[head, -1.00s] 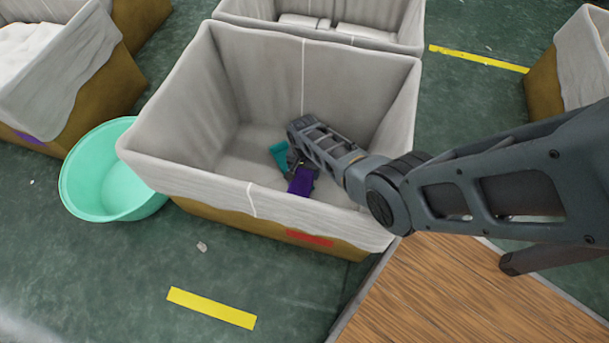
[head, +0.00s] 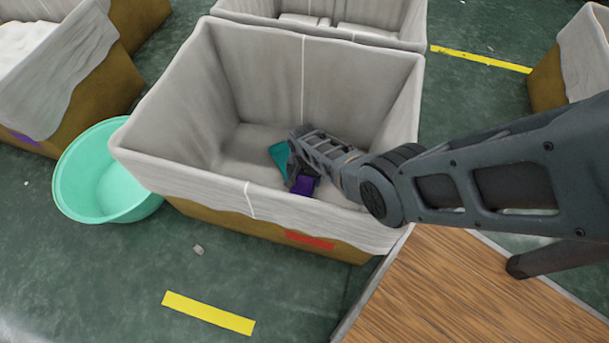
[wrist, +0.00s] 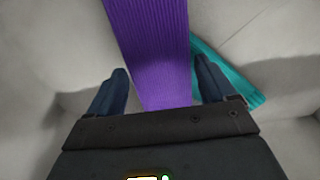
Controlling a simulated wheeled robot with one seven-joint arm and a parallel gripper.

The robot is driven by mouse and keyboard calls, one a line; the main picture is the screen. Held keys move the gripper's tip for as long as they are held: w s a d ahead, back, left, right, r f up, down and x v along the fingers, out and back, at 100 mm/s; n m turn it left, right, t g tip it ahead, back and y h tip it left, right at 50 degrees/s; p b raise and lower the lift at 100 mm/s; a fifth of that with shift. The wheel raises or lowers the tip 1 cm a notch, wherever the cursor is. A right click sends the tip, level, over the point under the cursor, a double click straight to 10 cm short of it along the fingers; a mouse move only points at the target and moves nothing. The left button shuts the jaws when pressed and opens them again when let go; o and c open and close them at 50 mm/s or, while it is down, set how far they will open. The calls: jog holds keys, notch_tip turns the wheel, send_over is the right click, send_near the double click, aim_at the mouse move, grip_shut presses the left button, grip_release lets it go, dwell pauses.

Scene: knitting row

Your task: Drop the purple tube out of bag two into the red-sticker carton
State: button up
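The red-sticker carton (head: 180,180) is a brown box with a grey liner, and its red sticker (head: 310,240) is on the near face. My gripper (head: 301,180) reaches down inside it, near the front wall. The purple tube (head: 306,186) is at the gripper's end, inside the carton. In the wrist view the ribbed purple tube (wrist: 150,30) runs between my two fingers (wrist: 161,72), which are spread apart with gaps beside it. Whether the tube rests on the carton floor is hard to tell. A teal knitted piece (head: 279,158) lies in the carton beside it, partly hidden.
A mint-green basin (head: 75,185) stands left of the carton. Another lined box (head: 410,25) adjoins behind, and more stand at the far left (head: 70,85) and right (head: 580,60). A wooden surface (head: 440,290) is at the lower right. Yellow tape (head: 208,312) marks the green floor.

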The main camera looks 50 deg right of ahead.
aim_at(305, 179)
jog(key=shift+o, duration=1.2)
jog(key=shift+r, duration=0.1)
notch_tip(305, 179, up, 13)
jog(key=p, duration=0.8)
jog(key=shift+f, duration=0.2)
